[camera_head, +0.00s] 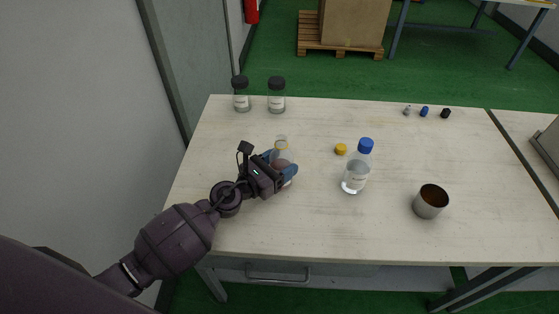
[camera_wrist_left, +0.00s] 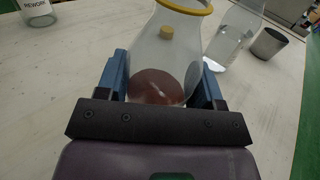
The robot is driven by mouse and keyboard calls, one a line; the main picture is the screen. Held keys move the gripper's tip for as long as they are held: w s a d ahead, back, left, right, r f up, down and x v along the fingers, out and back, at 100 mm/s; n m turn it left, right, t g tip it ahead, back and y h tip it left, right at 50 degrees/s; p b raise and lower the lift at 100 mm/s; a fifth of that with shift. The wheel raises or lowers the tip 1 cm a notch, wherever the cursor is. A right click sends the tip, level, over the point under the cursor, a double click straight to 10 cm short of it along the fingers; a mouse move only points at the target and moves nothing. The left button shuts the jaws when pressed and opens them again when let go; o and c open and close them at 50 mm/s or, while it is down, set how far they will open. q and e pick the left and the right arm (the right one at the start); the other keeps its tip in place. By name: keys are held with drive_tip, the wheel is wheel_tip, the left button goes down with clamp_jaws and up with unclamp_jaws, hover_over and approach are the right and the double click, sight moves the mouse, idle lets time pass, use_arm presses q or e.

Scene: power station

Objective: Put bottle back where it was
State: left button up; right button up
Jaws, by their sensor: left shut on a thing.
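My left gripper (camera_head: 280,164) is shut on a clear flask-like bottle (camera_head: 282,146) with a yellow ring near its neck and reddish-brown contents at its bottom. In the left wrist view the flask (camera_wrist_left: 168,58) stands between the two blue fingers. It looks upright over the table; I cannot tell whether it touches the top. A clear bottle with a blue cap (camera_head: 357,168) stands on the table to the right of the gripper. It also shows in the left wrist view (camera_wrist_left: 236,38). My right gripper is not in view.
Two black-lidded jars (camera_head: 241,95) (camera_head: 277,97) stand at the table's back left. A yellow cap (camera_head: 340,149) lies near the blue-capped bottle. A metal cup (camera_head: 430,201) stands at right. Several small items (camera_head: 424,112) lie at the back right. The table's (camera_head: 300,225) front left is clear.

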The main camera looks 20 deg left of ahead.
use_arm(q)
drive_tip(key=shift+f, duration=0.1)
drive_tip(key=o, duration=0.9)
drive_tip(key=shift+c, duration=0.2)
drive_tip(key=shift+o, duration=0.9)
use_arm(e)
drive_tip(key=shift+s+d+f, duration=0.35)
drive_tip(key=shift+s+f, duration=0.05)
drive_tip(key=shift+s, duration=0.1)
